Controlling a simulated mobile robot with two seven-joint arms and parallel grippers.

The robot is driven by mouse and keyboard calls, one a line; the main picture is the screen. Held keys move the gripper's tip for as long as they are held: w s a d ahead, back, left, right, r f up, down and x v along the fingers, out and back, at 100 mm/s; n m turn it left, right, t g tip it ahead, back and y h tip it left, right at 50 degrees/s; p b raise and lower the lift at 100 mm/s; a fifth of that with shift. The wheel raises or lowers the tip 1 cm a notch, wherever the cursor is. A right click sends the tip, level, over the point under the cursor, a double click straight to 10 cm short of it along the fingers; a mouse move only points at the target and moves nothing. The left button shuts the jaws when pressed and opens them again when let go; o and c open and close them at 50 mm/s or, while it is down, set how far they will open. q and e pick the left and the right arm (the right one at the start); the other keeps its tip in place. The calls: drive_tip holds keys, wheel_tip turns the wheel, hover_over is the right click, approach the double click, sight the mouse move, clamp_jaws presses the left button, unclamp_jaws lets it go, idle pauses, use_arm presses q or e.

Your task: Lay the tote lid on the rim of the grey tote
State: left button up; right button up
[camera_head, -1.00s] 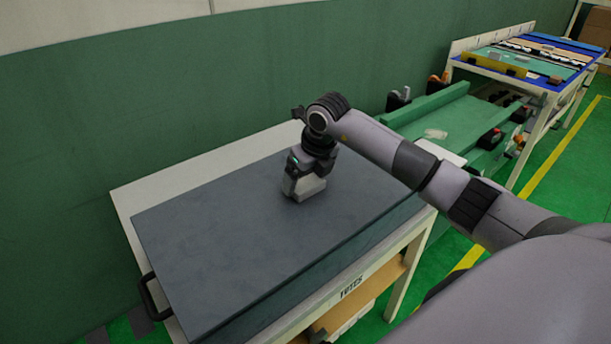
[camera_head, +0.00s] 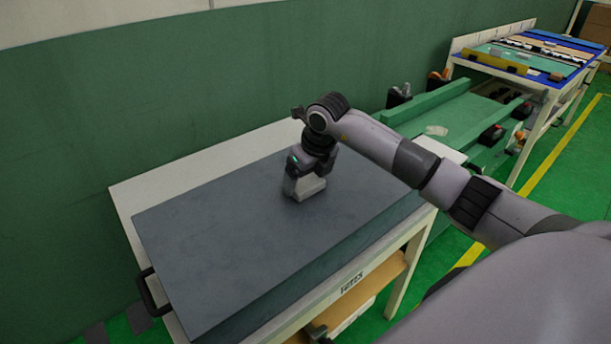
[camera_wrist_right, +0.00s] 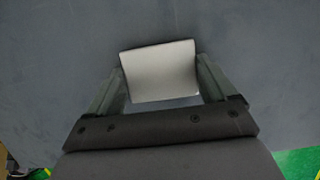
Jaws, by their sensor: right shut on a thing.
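The tote lid (camera_head: 220,235) is a wide, flat dark grey slab that looks level. A pale grey block-shaped grip (camera_head: 306,188) stands on its top; it also shows in the right wrist view (camera_wrist_right: 160,72). My right gripper (camera_head: 303,180) points down with its fingers on both sides of this grip, shut on it. The grey tote is mostly hidden under the lid; a dark side (camera_head: 300,280) shows below the lid's front edge, and a black handle (camera_head: 148,294) at the left. I cannot tell whether the lid touches the rim. My left gripper is not in view.
The lid and tote are over a pale table (camera_head: 170,180) with a "TOTES" label on its front edge. A green wall (camera_head: 200,100) runs close behind. A green bench (camera_head: 445,120) and a table with coloured boards (camera_head: 530,55) stand to the right.

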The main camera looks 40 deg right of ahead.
sight(313, 187)
drive_tip(key=shift+f, duration=0.2)
drive_tip(key=o, duration=1.1)
drive_tip(key=shift+b+v, duration=0.3)
drive_tip(key=shift+v, duration=3.3)
